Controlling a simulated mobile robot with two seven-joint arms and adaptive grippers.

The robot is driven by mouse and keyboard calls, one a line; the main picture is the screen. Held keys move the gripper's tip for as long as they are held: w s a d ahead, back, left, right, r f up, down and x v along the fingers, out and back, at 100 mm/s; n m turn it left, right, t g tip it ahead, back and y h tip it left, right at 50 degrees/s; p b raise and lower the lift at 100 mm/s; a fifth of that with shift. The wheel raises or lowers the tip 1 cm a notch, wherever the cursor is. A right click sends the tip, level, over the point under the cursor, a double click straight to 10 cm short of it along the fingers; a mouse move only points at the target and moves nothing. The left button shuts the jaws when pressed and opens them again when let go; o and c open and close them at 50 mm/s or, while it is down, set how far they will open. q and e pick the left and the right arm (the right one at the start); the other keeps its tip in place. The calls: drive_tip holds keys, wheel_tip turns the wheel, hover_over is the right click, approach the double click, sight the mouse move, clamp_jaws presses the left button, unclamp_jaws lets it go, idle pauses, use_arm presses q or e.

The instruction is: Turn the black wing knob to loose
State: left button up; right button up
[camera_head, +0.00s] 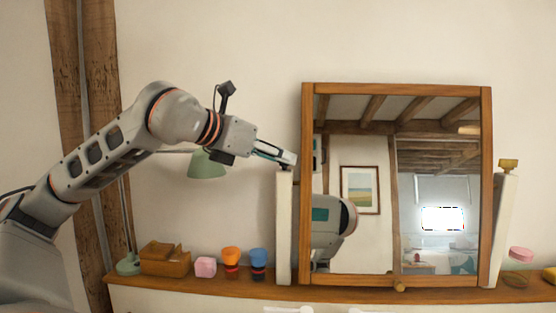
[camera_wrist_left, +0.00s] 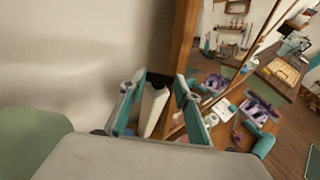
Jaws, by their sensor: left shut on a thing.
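My left gripper (camera_head: 290,160) reaches in from the left to the top of the white left post (camera_head: 284,230) beside the mirror (camera_head: 362,240). In the left wrist view, its teal-edged fingers (camera_wrist_left: 158,82) are shut on a small black part at the top of the white post (camera_wrist_left: 152,108). This is the black wing knob (camera_wrist_left: 158,78), mostly hidden between the fingers; its wing angle cannot be told. In the head view the gripper covers the knob. A brass-coloured knob (camera_head: 508,165) tops the right post (camera_head: 503,225). My right gripper is not in view.
The mirror's wooden frame (camera_head: 307,180) stands close to the right of my gripper. A green lamp (camera_head: 208,164) is behind my arm. A wooden box (camera_head: 165,260), pink block (camera_head: 205,267), orange cup (camera_head: 231,257) and blue cup (camera_head: 258,259) line the shelf below.

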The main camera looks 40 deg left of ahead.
use_arm(q)
drive_tip(key=shift+w+d+f+n+y+b, duration=0.2)
drive_tip(key=shift+f+n+y+b, duration=0.1)
drive_tip(key=shift+n+y+b, duration=0.4)
drive_tip(key=shift+d+r+n+g+y+b, duration=0.2)
drive_tip(key=shift+n+g+y+b, duration=0.2)
drive_tip(key=shift+n+y+b, duration=0.65)
drive_tip(key=shift+d+r+n+g+y+b, duration=0.15)
drive_tip(key=shift+n+g+y+b, duration=0.25)
drive_tip(key=shift+n+y+b, duration=0.65)
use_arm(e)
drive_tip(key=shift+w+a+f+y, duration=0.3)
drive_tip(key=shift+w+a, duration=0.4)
use_arm(q)
drive_tip(key=shift+s, duration=0.1)
drive_tip(key=o, duration=1.1)
drive_tip(key=shift+o, duration=0.2)
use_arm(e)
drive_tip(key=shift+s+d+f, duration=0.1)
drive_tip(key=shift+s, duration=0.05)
